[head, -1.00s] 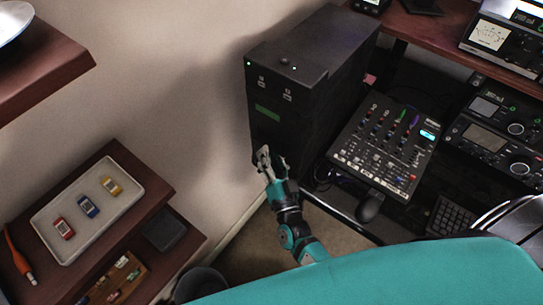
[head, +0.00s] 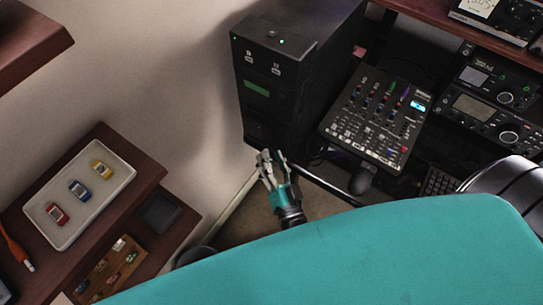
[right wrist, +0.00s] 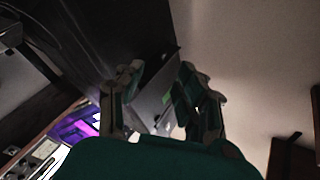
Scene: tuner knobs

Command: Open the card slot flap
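A black tower unit (head: 292,60) stands against the wall in the head view, with a green display (head: 256,88) on its front. A dark recessed area (head: 255,128) low on that front may be the card slot flap; whether it is open cannot be told. My right gripper (head: 269,157) is just below and in front of the tower's lower front, apparently clear of it. In the right wrist view its fingers (right wrist: 157,88) are apart, with nothing clearly held. A grey surface with a green patch (right wrist: 167,97) shows between them. My left gripper is not in view.
A mixer (head: 375,118) and radio units (head: 490,105) stand right of the tower. A white tray (head: 105,205) with small red, blue and yellow items is on the wooden shelf at left. The wall is close to the tower's left.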

